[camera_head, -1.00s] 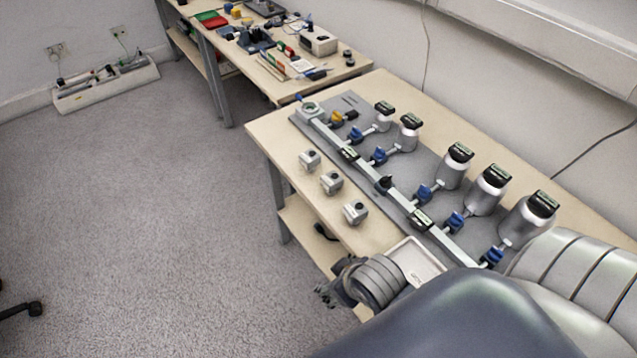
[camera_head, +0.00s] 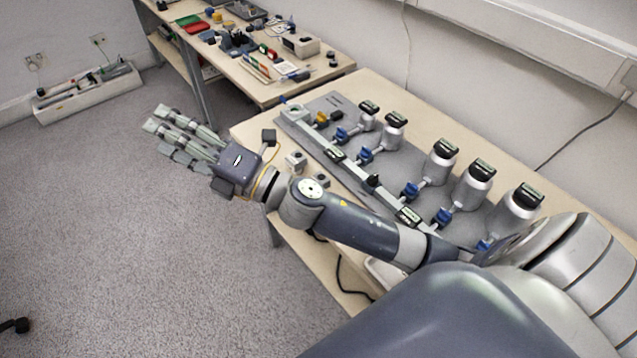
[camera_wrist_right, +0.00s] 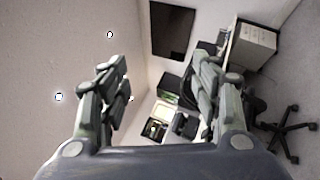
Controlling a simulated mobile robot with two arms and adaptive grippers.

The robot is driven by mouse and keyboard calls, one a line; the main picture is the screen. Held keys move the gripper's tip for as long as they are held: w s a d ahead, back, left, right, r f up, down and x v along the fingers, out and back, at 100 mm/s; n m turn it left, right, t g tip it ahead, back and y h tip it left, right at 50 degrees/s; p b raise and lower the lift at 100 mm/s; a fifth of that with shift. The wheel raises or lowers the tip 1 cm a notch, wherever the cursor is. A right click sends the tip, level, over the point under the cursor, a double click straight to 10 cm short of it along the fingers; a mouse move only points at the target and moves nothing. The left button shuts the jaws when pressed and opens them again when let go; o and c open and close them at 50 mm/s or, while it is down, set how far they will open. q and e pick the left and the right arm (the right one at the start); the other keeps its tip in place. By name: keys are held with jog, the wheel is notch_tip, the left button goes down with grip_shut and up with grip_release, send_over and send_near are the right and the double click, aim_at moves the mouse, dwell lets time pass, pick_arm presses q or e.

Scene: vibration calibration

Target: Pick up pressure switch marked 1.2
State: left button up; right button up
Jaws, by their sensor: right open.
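Two small grey box-shaped switches show on the near side of the table in the head view: one (camera_head: 296,161) just right of my right wrist and one (camera_head: 322,181) beside my forearm. Their markings are too small to read, so I cannot tell which is marked 1.2. A third switch is hidden behind my arm. My right gripper (camera_head: 178,133) is open and empty, stretched out past the table's near edge over the floor. In the right wrist view its fingers (camera_wrist_right: 158,92) are spread with nothing between them. My left gripper is not in view.
A grey board (camera_head: 345,103) carries a pipe rail with blue valves and several silver canisters (camera_head: 435,165) along the table's back. A white tray (camera_head: 384,273) is partly covered by my arm. A second table (camera_head: 335,70) with tools stands beyond.

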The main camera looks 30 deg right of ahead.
jog(key=s+a+n+g+y, duration=0.2)
jog(key=a+n+g+y, duration=0.35)
jog(key=n, duration=0.45)
jog(key=n+g+h, duration=1.2)
jog(key=n+h, duration=0.4)
jog(key=h, duration=0.3)
send_near(319, 179)
jog(key=f, duration=0.2)
jog(key=d+f, duration=0.1)
jog(key=f, duration=0.1)
jog(key=shift+a+f+p, duration=0.2)
jog(key=shift+f+p, duration=0.25)
jog(key=shift+f, duration=1.1)
jog(key=shift+a+f+p, duration=0.2)
jog(key=shift+f+p, duration=0.25)
jog(key=shift+f, duration=1.1)
jog(key=c, duration=1.3)
